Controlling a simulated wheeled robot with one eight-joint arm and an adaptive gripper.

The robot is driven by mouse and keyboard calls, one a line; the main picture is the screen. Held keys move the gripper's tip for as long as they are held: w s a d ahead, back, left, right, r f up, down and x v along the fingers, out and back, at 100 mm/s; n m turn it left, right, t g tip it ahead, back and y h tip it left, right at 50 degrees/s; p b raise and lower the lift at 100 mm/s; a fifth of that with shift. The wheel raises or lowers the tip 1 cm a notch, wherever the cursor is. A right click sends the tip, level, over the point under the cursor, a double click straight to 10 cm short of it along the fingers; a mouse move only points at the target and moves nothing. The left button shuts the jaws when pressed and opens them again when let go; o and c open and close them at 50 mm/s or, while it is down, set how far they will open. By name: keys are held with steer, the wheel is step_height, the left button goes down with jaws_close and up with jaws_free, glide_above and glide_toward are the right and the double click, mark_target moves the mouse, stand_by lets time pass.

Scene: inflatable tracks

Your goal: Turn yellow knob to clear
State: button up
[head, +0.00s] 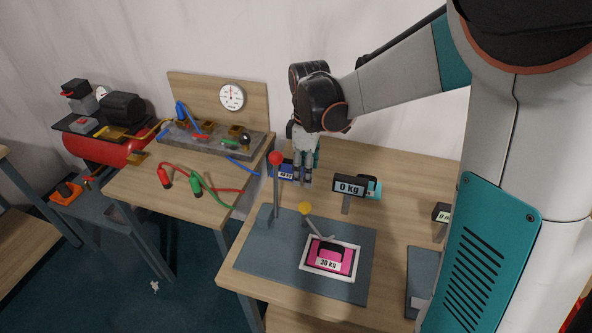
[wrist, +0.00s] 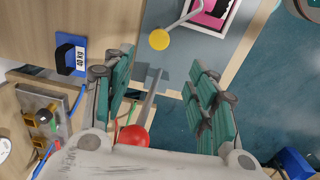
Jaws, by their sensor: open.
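The yellow knob (head: 305,208) is a round ball on the end of a slanted grey rod, over the grey plate (head: 262,262) on the wooden table. The rod leans toward a pink 30 kg weight (head: 330,261) lying in a white frame. My gripper (head: 303,177) hangs fingers down above the table, behind the yellow knob and apart from it. In the wrist view, my gripper's teal fingers (wrist: 158,75) are spread with nothing held between the tips. The yellow knob (wrist: 159,40) shows just beyond the fingertips, near the top centre.
A tall lever with a red ball (head: 276,158) stands left of the yellow knob; its ball (wrist: 133,135) shows between the fingers, near the palm. A 0 kg display (head: 348,188) stands behind right. A blue 40 kg weight (wrist: 71,56) lies nearby. A gauge board (head: 217,106) is left.

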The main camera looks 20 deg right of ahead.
mark_target(305, 206)
step_height(305, 206, down, 14)
steer(key=b, duration=0.3)
steer(key=shift+w, duration=0.1)
stand_by(0.3)
jaws_close()
